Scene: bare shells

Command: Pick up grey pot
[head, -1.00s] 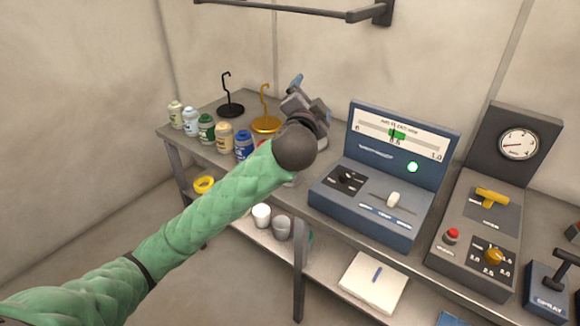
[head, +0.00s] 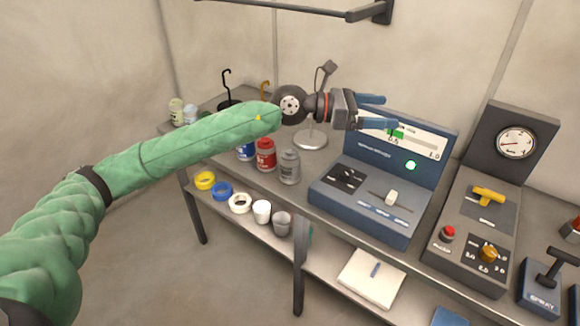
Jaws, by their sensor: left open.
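The grey pot (head: 289,168), a small lidded jar, stands upright on the upper bench top in the head view, between a red pot (head: 265,155) and the blue console. My left gripper (head: 378,111) is open, its blue-tipped fingers pointing right in front of the console's display. It is above and to the right of the grey pot, apart from it, and nothing shows between the fingers. My right gripper is not in view.
The blue console (head: 372,203) stands right of the pot, and a gauge panel (head: 475,235) farther right. A round-based stand (head: 310,138) is behind the pot.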

